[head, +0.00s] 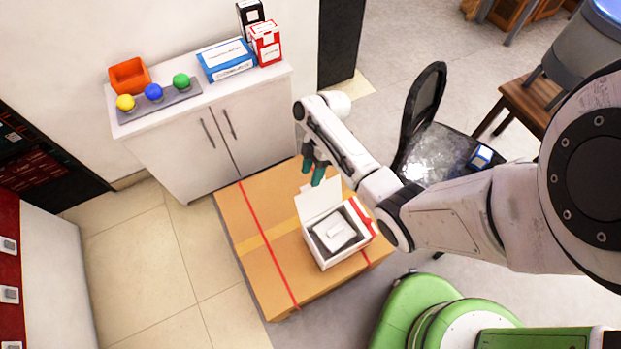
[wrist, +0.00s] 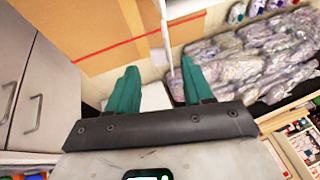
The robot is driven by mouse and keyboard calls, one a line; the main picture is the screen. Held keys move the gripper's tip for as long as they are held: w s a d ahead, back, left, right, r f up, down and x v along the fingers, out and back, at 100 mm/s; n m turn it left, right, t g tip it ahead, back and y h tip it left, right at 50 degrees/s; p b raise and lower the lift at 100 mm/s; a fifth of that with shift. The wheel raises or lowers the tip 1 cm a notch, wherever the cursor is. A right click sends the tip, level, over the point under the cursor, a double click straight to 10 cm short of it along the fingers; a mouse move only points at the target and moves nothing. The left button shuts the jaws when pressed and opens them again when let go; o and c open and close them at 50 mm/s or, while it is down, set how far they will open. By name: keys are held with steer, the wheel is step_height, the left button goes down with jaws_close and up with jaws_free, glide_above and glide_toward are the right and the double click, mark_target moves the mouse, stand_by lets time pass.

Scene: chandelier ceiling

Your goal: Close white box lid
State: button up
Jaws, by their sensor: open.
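The white box (head: 322,258) sits on a large cardboard carton, with a pale item inside it. Its lid (head: 316,198) stands open, raised on the side toward my gripper. My gripper (head: 313,172) has green fingers and is just beyond the lid's upper edge in the head view; I cannot tell whether it touches. In the wrist view my gripper (wrist: 160,90) is open, fingers apart. A thin white edge (wrist: 164,35) runs down toward the gap between the fingers, perhaps the lid seen edge-on. Whether it lies between the fingertips is unclear.
The cardboard carton (head: 262,262) has red straps. A white cabinet (head: 185,160) with coloured balls and boxes on top stands behind it at left. A black chair (head: 425,135) is at right. Tiled floor (head: 140,250) lies open at left.

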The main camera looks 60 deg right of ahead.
mark_target(307, 188)
steer(key=shift+x, duration=1.8)
steer(key=shift+c, duration=0.4)
jaws_close()
